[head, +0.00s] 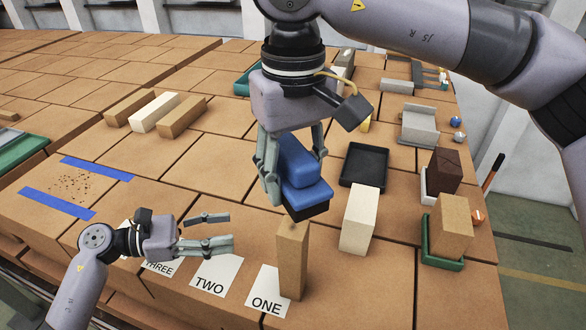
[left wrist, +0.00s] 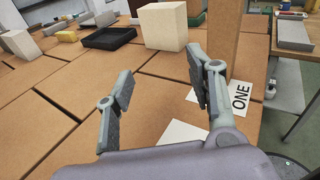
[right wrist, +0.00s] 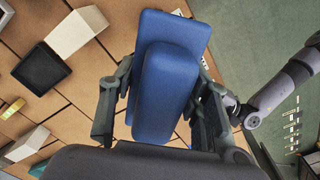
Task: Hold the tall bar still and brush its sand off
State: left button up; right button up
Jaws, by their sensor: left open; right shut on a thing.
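The tall bar (head: 292,262) is a tan block standing upright at the edge of the ONE card (head: 265,303). It also shows in the left wrist view (left wrist: 224,35), beyond my left fingers and cut by the top edge. I cannot make out sand on it clearly. My left gripper (head: 230,229) is open and empty, to the left of the bar and apart from it. My right gripper (head: 294,163) is shut on a blue brush (head: 304,178) with dark bristles. The brush is just above the bar's top; I cannot tell whether it touches. The brush fills the right wrist view (right wrist: 165,95).
A cream block (head: 358,220) stands right of the bar, with a black tray (head: 364,180) behind it. A tan block sits in a green tray (head: 441,262) at right. Dark specks (head: 75,186) lie between two blue tape strips at left. A TWO card (head: 216,275) lies left of ONE.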

aim_at(287, 282)
pick_arm(q)
jog(key=s+d+f+m+g, duration=0.1)
jog(key=s, duration=0.1)
jog(key=s+d+f+m+g+y, duration=0.1)
jog(key=s+d+f+g, duration=0.1)
jog(key=s+d+f+m+g, duration=0.1)
jog(key=s, duration=0.2)
jog(key=shift+d+f+m+y, duration=0.15)
jog(key=shift+d+m+y, duration=0.15)
jog(key=shift+m, duration=0.1)
jog(key=x, duration=0.9)
jog(key=shift+d+f, duration=0.15)
jog(key=shift+d, duration=0.2)
jog(key=shift+c, duration=0.4)
jog(key=c, duration=0.6)
